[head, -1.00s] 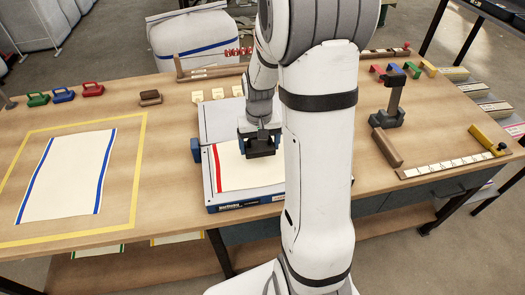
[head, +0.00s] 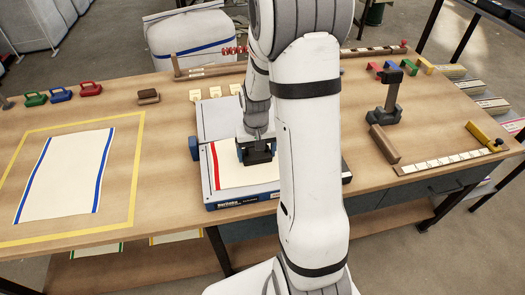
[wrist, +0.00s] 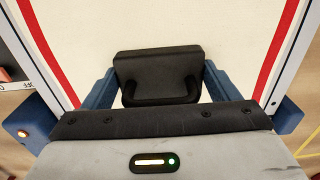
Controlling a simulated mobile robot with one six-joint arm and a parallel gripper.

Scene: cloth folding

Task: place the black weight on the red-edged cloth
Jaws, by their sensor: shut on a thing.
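The black weight (wrist: 158,72), a dark block with a loop handle, is between the blue fingers of my gripper (wrist: 157,92) in the wrist view. The gripper is shut on its handle. The red-edged cloth (wrist: 75,35) is cream with a red stripe along each side. The weight is over the cloth, between its stripes; I cannot tell whether it touches it. In the head view my gripper (head: 257,152) is above the cloth (head: 228,176), which lies on a white board with a blue front (head: 230,203). My arm hides the cloth's right part there.
A blue-edged cloth (head: 66,175) lies inside a yellow taped outline (head: 138,150) at left. Colored handled blocks (head: 61,94) and a brown brush (head: 148,96) stand behind. A dark upright clamp (head: 390,98), a wooden block (head: 385,144) and a ruler (head: 450,160) are at right.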

